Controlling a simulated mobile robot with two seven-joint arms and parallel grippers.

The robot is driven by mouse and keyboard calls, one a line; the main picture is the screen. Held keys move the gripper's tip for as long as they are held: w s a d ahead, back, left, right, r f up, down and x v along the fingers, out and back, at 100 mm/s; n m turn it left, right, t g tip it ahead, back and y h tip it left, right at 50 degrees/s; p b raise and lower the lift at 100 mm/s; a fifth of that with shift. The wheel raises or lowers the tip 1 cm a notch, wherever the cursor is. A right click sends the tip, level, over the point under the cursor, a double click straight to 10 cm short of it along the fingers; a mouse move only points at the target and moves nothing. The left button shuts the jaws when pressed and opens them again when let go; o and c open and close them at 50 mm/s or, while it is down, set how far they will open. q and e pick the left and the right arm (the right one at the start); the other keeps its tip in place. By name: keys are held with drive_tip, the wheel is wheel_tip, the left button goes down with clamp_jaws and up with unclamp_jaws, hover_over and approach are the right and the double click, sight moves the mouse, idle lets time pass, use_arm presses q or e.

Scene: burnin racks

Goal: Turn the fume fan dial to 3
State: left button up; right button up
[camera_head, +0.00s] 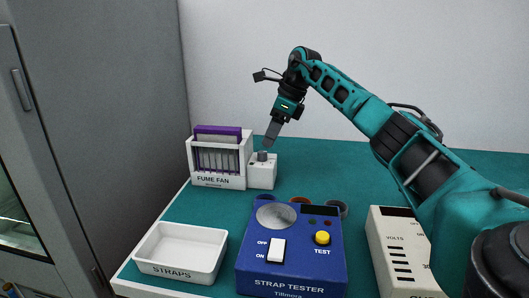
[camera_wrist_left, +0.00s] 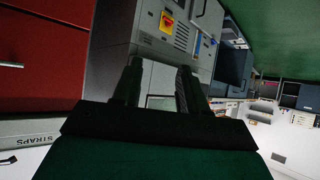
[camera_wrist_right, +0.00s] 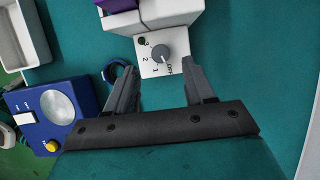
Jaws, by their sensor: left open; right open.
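The fume fan (camera_head: 218,180) is a white unit labelled FUME FAN at the back left of the green bench. Its grey dial (camera_head: 262,156) sits on a small white box at its right side. In the right wrist view the dial (camera_wrist_right: 162,53) has the marks OFF, 1 and 2 beside it; I cannot tell for sure where it points. My right gripper (camera_head: 268,142) is above the dial, its fingers pointing down. In the right wrist view the gripper (camera_wrist_right: 157,80) is open and empty, the dial beyond its fingertips. My left gripper (camera_wrist_left: 158,82) is open, empty and away from the bench.
A blue strap tester (camera_head: 290,250) stands at the front middle, a white STRAPS tray (camera_head: 180,252) to its left and a beige meter (camera_head: 402,255) to its right. Several coloured rings or spools lie behind the tester. Bench right of the dial is clear.

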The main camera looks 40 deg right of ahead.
sight(263, 152)
drive_tip(key=x, duration=0.5)
drive_tip(key=shift+w+f, duration=0.1)
drive_tip(key=shift+f, duration=0.05)
clamp_jaws()
idle(0.4)
